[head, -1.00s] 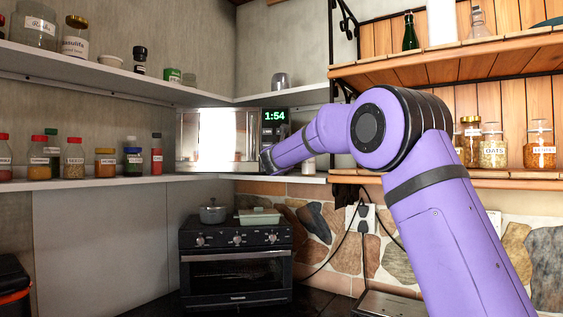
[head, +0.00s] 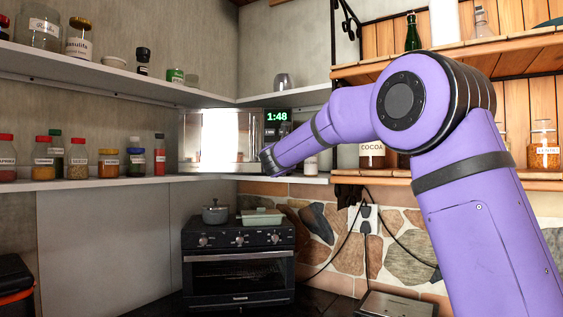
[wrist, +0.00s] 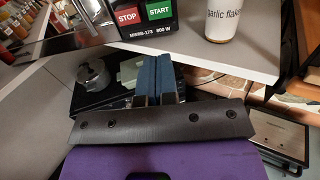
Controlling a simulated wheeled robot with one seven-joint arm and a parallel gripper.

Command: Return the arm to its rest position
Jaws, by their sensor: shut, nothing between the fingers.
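My purple arm fills the right side of the head view, its elbow raised and its forearm reaching left toward the microwave (head: 222,140). The forearm's far end lies in front of the microwave's lower right, and the fingers cannot be made out there. In the wrist view my gripper (wrist: 154,60) shows as two dark blue fingers side by side, shut and empty. They point past the shelf edge, below the microwave's red STOP and green START buttons, with the toaster oven area beyond.
A white shelf (wrist: 215,58) with a garlic flakes jar (wrist: 223,20) is close to the fingers. Below stand a black toaster oven (head: 238,262), a grey pot (head: 215,212) and a pale green dish (head: 262,217). Spice jars line the left shelf; wooden shelves (head: 530,180) are at right.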

